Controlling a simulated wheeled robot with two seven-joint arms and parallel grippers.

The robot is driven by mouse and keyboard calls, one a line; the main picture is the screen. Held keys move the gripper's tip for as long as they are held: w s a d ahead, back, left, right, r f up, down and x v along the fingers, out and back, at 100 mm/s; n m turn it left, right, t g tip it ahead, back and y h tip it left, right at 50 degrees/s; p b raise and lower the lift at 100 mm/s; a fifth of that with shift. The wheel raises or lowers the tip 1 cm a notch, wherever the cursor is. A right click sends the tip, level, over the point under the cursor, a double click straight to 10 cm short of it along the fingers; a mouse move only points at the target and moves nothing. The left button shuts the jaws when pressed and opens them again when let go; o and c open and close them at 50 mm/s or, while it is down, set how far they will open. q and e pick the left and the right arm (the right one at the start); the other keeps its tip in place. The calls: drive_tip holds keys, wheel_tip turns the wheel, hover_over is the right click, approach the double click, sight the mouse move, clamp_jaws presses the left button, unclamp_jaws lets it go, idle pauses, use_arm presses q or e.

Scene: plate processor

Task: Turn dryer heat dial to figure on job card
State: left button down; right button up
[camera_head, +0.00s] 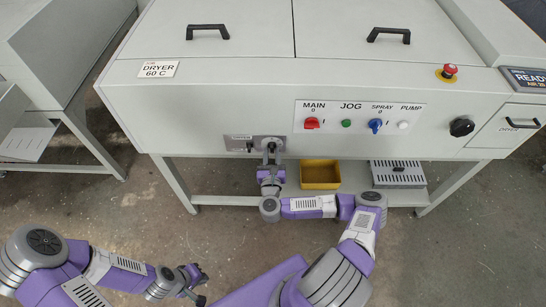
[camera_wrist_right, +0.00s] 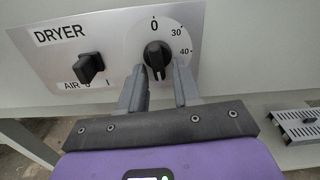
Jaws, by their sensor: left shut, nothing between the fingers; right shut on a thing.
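The job card (camera_head: 158,69) on the machine's upper left front reads DRYER 60 C. The dryer heat dial is a black knob (camera_wrist_right: 157,55) on a pale round scale, with 0 at top and 30 and 40 down the right side; the rest of the scale is hidden by my fingers. I cannot tell exactly where its pointer stands. My right gripper (camera_wrist_right: 159,77) has its fingers on both sides of the knob and is shut on it; in the head view this gripper (camera_head: 271,155) covers much of the dial. My left gripper (camera_head: 194,283) is shut and empty, low over the floor.
An AIR switch (camera_wrist_right: 89,67) sits left of the dial on the DRYER plate (camera_wrist_right: 62,36). Above are a red MAIN switch (camera_head: 312,123), green JOG button (camera_head: 346,123) and blue SPRAY switch (camera_head: 375,126). A yellow bin (camera_head: 320,175) stands on the shelf below.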

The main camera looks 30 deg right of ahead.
drive_tip(key=shift+a+m+b, duration=0.1)
drive_tip(key=shift+m+b, duration=0.2)
drive_tip(key=shift+m, duration=0.3)
drive_tip(key=o, duration=0.7)
drive_tip(key=p+v, duration=0.1)
drive_tip(key=v, duration=0.6)
drive_tip(key=shift+s+a, duration=0.15)
drive_tip(key=shift+s, duration=0.1)
